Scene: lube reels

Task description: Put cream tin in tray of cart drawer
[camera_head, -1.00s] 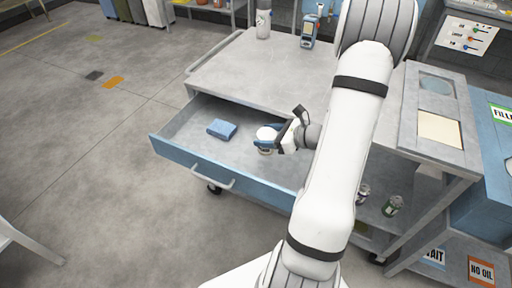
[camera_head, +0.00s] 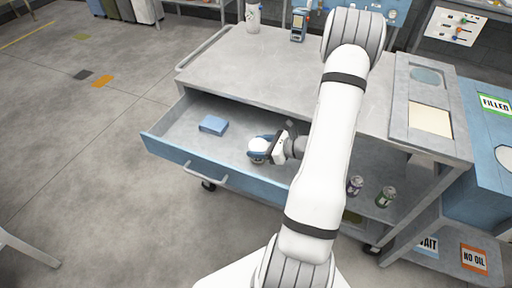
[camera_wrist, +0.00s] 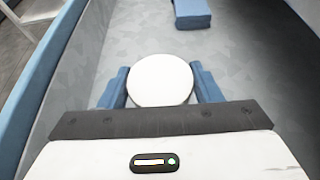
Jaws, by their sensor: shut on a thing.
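The cream tin (camera_head: 259,146) has a round white top and is in my gripper (camera_head: 262,149), inside the open drawer (camera_head: 190,162) of the cart. In the wrist view the tin (camera_wrist: 161,80) sits between the two blue fingers of my gripper (camera_wrist: 161,88), which is shut on it. I cannot tell whether the tin touches the drawer floor. The grey drawer floor is the tray area; it also shows in the wrist view (camera_wrist: 245,75). The drawer front is blue with a light handle.
A blue block or folded cloth (camera_head: 213,124) lies in the drawer, left of the tin, and it shows at the top of the wrist view (camera_wrist: 191,14). Two cans (camera_head: 386,196) stand on the lower shelf.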

